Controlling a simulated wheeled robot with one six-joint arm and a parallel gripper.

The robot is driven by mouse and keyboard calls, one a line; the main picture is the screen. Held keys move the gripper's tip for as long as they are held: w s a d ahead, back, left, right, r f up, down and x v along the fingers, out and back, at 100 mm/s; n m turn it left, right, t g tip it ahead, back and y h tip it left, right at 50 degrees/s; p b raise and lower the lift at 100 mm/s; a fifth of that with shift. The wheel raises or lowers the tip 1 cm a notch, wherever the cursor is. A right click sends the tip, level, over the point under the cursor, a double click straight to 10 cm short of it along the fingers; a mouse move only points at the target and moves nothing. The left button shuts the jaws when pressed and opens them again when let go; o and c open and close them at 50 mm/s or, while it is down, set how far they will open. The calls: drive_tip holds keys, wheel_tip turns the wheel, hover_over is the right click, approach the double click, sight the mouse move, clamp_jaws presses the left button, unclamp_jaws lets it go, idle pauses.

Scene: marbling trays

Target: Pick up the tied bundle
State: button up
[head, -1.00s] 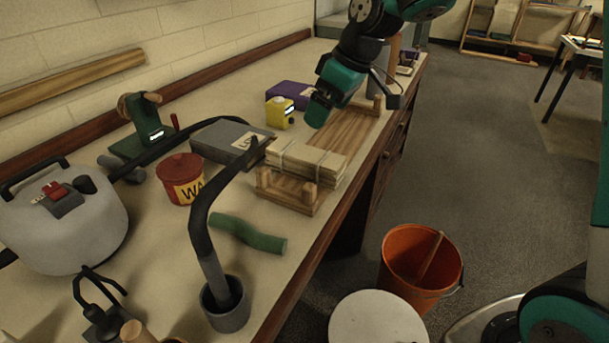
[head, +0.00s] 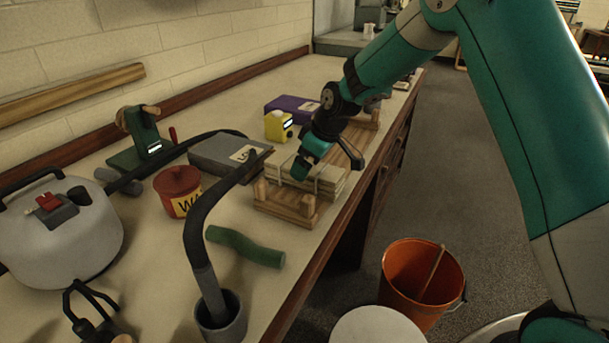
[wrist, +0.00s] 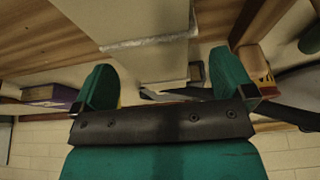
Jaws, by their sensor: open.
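The tied bundle, a stack of pale flat slats (head: 327,184) bound with light cord, lies on a wooden rack (head: 286,204) near the bench's front edge. My gripper (head: 301,170) is over the bundle and hides part of its top. In the wrist view, my gripper (wrist: 164,82) has its two green fingers apart with nothing held between them. The bundle (wrist: 125,18) shows beyond the fingers there, with one pale binding (wrist: 150,41) across it. Whether a fingertip touches it I cannot tell.
A grey box (head: 222,152), a yellow device (head: 277,126) and a purple box (head: 298,106) stand behind the rack. An orange bucket (head: 395,275) is on the floor.

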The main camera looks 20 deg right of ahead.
drive_tip(key=x, duration=0.5)
drive_tip(key=shift+d, duration=0.15)
drive_tip(key=shift+r, duration=0.1)
drive_tip(key=c, duration=1.1)
drive_tip(key=shift+w, duration=0.1)
drive_tip(key=shift+c, duration=0.6)
drive_tip(key=shift+r, duration=0.15)
